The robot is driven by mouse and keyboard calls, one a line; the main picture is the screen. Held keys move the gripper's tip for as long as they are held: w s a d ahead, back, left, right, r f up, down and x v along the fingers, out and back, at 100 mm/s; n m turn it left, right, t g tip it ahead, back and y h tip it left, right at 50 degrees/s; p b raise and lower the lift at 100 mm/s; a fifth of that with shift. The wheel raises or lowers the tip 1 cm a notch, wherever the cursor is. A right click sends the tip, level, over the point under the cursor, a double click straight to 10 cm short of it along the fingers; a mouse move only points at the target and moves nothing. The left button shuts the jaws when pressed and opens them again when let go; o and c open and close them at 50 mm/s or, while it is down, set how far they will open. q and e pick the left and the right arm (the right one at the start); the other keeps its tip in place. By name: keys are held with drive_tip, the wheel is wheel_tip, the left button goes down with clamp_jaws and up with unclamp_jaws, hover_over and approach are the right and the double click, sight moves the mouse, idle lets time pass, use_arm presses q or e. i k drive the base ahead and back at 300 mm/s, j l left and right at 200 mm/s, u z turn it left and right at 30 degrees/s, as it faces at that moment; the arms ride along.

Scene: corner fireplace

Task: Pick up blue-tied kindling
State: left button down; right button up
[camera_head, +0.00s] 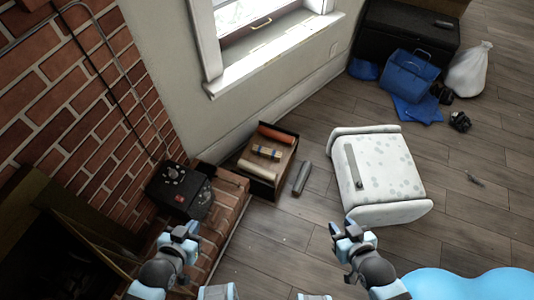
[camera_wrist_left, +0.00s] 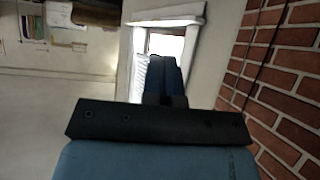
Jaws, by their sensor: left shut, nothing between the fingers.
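A small pale bundle of kindling with blue ties (camera_head: 267,153) lies in an open wooden box (camera_head: 257,172) on the floor against the wall, beside the brick hearth. My left gripper (camera_head: 184,232) is over the hearth, below and left of the box in the head view and apart from it. Its fingers also show in the left wrist view (camera_wrist_left: 163,72), shut and empty, with no kindling in that view. My right gripper (camera_head: 350,230) is over the floor in front of the white padded seat; I cannot tell whether its fingers are open.
A reddish roll (camera_head: 277,135) lies in the box behind the bundle. A dark grey cylinder (camera_head: 301,178) lies on the floor beside the box. A black device (camera_head: 180,190) sits on the hearth. The white seat (camera_head: 380,172) stands right. Blue bags (camera_head: 408,75) lie at the back.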

sight(275, 155)
drive_tip(key=i+l+z, duration=0.1)
drive_tip(key=i+z, duration=0.4)
drive_tip(key=i, duration=0.15)
drive_tip(key=i+j+z, duration=0.1)
drive_tip(key=i+z, duration=0.4)
drive_tip(key=i, duration=0.1)
